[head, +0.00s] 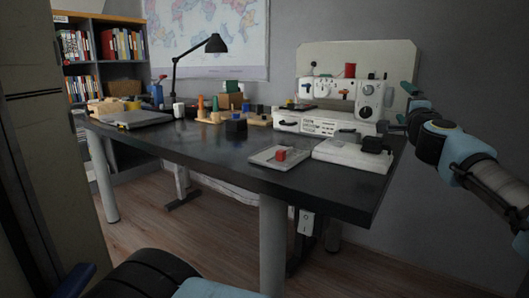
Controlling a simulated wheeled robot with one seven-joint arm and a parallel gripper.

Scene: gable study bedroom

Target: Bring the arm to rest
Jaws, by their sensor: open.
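My arm (490,180) enters from the right edge and reaches up and left, past the right end of the dark desk. My gripper (404,104) is at its tip, in front of the grey wall and to the right of the sewing machine. Its two teal fingers look spread apart, with nothing seen between them. It appears clear of the desk, though its exact distance from the machine is hard to tell.
The desk (190,150) carries a white sewing machine (335,98), a white tray with a red block (280,155), a black lamp (216,44), a laptop-like slab (135,119) and several small blocks. A bookshelf (104,77) stands behind left. Wood floor (180,235) is open in front.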

